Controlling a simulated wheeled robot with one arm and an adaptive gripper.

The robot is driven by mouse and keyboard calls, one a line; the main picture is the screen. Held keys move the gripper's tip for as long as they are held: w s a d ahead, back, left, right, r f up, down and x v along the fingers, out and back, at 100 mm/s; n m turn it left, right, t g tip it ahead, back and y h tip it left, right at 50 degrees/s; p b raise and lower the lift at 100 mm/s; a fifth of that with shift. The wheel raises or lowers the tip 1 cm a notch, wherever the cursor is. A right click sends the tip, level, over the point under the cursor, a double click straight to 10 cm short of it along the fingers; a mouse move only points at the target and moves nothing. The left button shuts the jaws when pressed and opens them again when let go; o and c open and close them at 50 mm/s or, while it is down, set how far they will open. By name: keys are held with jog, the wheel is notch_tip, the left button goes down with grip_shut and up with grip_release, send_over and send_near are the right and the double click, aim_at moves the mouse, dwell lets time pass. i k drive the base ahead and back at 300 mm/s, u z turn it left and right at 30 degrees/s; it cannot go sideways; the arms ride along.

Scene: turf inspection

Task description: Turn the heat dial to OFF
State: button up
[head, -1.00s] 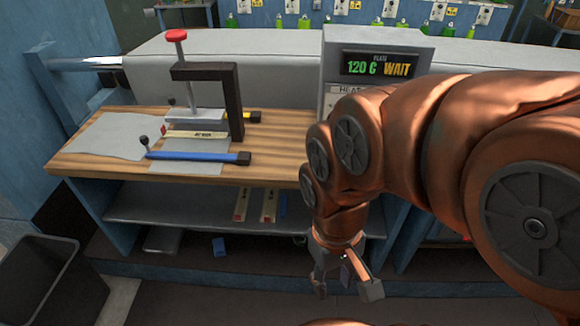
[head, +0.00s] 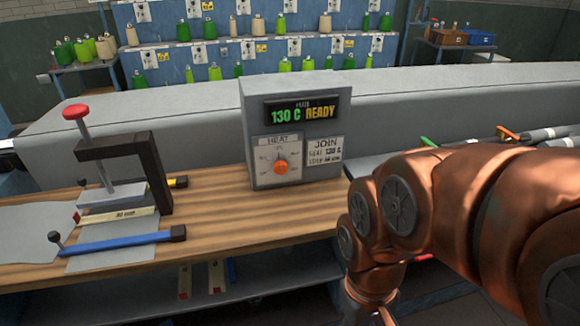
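The heat dial (head: 281,167) is an orange knob on a white panel marked HEAT, on the front of a grey control box (head: 262,90). Its pointer appears to stand roughly upward; the small labels around it are too small to read. The display (head: 300,111) above reads 130 C READY. My copper-coloured arm is at the right and bends down past the bench's front edge. My gripper is below the bottom edge of the picture, so its fingers are hidden. Nothing touches the dial.
A clamp press (head: 154,170) with a red knob stands at the left of the wooden bench (head: 215,215). Bench space in front of the control box is clear. A JOIN card (head: 325,150) is right of the dial. Tools lie at the far right.

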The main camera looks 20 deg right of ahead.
aim_at(280, 168)
jog(key=k, duration=1.3)
jog(key=u, duration=0.55)
jog(key=i, duration=0.55)
jog(key=u, duration=0.6)
jog(key=i, duration=1.1)
jog(key=z, duration=0.55)
